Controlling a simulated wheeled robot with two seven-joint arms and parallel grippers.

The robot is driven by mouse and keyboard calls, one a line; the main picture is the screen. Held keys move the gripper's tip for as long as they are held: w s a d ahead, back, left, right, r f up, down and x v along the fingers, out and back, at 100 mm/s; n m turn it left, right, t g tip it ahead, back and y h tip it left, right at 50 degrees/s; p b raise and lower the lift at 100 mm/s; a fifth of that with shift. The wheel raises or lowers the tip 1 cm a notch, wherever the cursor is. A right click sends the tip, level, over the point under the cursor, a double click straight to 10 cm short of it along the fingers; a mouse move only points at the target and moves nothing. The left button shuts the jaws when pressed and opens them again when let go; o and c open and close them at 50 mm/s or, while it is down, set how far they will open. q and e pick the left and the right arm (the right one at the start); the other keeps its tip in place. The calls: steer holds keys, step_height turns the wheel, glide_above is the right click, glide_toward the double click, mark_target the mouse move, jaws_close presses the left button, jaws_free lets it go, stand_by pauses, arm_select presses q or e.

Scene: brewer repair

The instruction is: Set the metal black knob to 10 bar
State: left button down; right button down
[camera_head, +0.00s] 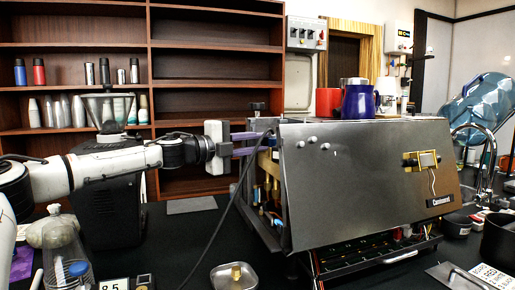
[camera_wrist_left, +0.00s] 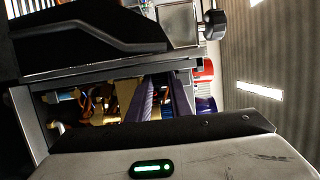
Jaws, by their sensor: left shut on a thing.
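The brewer (camera_head: 365,190) is a large steel machine with its left side open, showing pipes and brass parts. They also show in the left wrist view (camera_wrist_left: 100,105). My left gripper (camera_head: 262,140) reaches level from the left, its purple fingers at that open side. In the left wrist view the fingers (camera_wrist_left: 165,98) lie close together and point into the opening. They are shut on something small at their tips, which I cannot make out. A black knob (camera_head: 257,106) sits on the brewer's upper left corner, above the fingers; it also shows in the left wrist view (camera_wrist_left: 214,24).
A black cable (camera_head: 228,208) hangs beside the opening. A grinder (camera_head: 110,195) stands behind my left arm. A small metal tray (camera_head: 218,279) holding a brass piece lies in front. Red (camera_head: 328,102) and blue (camera_head: 358,101) mugs stand on the brewer.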

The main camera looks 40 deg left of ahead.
arm_select(q)
steer(key=shift+w+a+f+h, duration=0.1)
steer(key=shift+a+f+h, duration=0.1)
steer(key=shift+a+h, duration=0.1)
steer(key=shift+m+h+b, duration=0.5)
steer(key=shift+r+m+g+h, duration=0.2)
steer(key=shift+m+g+h, duration=0.1)
steer(key=shift+h, duration=0.1)
arm_select(e)
steer(key=shift+w+a+f, duration=0.3)
steer(key=shift+a, duration=0.1)
arm_select(q)
steer(key=shift+r, duration=0.1)
arm_select(e)
steer(key=shift+r, duration=0.15)
arm_select(q)
steer(key=c, duration=1.9)
jaws_free()
steer(key=shift+d, duration=0.1)
steer(key=shift+o, duration=0.2)
